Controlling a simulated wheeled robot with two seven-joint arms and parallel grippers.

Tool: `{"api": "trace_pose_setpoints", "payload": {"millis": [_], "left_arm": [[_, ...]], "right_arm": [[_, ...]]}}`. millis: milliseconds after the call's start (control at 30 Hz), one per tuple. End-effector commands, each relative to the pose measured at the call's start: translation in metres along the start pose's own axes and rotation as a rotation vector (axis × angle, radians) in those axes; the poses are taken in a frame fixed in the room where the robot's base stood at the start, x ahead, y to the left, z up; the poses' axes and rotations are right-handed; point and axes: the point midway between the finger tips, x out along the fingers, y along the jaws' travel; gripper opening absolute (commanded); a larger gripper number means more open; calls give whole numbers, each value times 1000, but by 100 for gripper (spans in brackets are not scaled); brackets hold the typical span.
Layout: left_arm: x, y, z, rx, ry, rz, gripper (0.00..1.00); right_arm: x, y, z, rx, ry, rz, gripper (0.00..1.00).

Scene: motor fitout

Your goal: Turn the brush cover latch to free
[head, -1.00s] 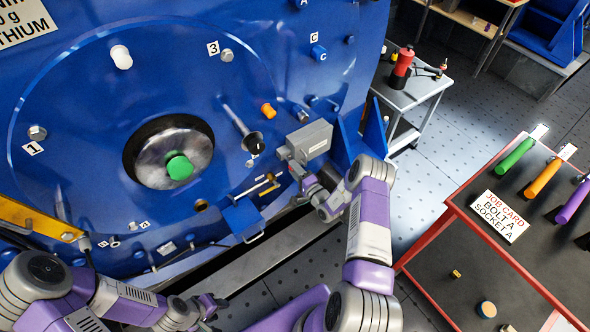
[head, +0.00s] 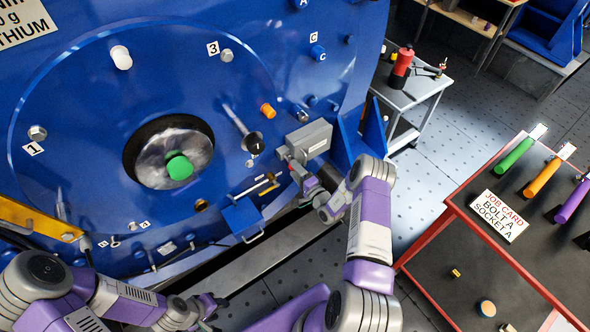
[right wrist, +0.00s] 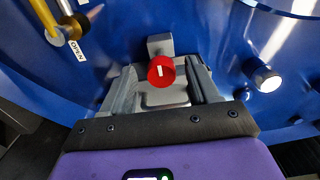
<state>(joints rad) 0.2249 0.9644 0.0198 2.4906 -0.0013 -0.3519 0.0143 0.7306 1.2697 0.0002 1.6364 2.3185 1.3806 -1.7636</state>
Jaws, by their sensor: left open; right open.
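In the right wrist view a round red knob (right wrist: 162,70) with a white mark, apparently the latch, sits in front of a small grey block (right wrist: 160,43) on the blue motor housing. My right gripper (right wrist: 164,82) is open, with one grey finger on each side of the knob; I cannot tell whether either touches it. In the head view my right gripper (head: 297,166) is at the housing's lower right, by a grey box (head: 312,138), and the knob is hidden. My left gripper (head: 207,305) is low in the picture, open and away from the latch.
A brass rod (head: 268,186) and a blue bracket (head: 249,222) are just left of my right gripper. A bolt (right wrist: 266,79) protrudes on the right in the wrist view. A red-edged bench (head: 450,245) and a grey cart (head: 410,95) stand at right, with open floor between.

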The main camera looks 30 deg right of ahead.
Motion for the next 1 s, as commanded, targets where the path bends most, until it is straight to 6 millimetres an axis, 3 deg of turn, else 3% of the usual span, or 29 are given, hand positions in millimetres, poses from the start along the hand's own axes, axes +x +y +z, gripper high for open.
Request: {"api": "trace_pose_setpoints", "payload": {"millis": [200,400,1000], "left_arm": [[-10,4,0,0,0,0,43],[-14,5,1,0,0,0,43],[-14,6,1,0,0,0,43]], "right_arm": [[-38,-2,-1,1,3,3,60],[-62,-1,-1,1,2,2,60],[-67,0,0,0,0,0,60]]}}
